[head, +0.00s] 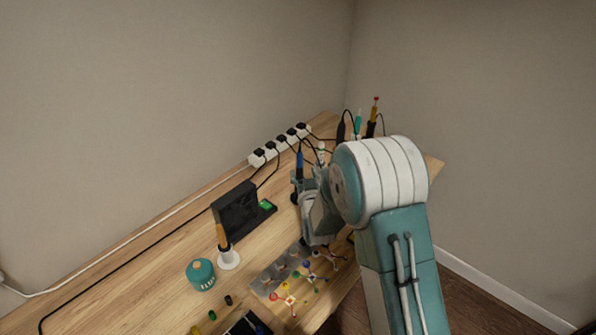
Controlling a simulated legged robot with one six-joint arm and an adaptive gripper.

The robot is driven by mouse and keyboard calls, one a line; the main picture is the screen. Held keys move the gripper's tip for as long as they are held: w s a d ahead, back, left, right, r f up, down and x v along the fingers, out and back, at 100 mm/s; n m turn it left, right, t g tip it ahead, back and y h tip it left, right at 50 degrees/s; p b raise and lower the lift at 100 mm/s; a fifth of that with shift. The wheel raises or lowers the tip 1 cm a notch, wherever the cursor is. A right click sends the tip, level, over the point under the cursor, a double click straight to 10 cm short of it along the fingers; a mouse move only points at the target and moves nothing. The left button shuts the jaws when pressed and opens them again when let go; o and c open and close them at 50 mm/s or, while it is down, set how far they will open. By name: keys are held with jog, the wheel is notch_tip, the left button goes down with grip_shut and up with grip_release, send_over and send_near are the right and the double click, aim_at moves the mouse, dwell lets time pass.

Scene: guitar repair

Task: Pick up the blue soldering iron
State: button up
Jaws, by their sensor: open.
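The blue soldering iron (299,160) stands upright toward the back of the wooden workbench, its blue handle pointing up and a dark part below. My gripper (300,184) is open and right at the iron, with the fingers at about the height of its lower, dark part. The iron shows beside or between the fingers; I cannot tell which, or whether they touch. My wrist and arm hide what is behind and to the right of it.
A white power strip (279,144) with several black plugs lies along the wall. More tools (358,123) stand behind my arm.

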aim_at(300, 161)
jog(key=shift+w, duration=1.25)
jog(key=x, duration=0.5)
jog(key=shift+a+f, duration=0.1)
jog(key=shift+a, duration=0.2)
jog(key=shift+c, duration=0.2)
jog(key=shift+d, duration=0.1)
grip_shut()
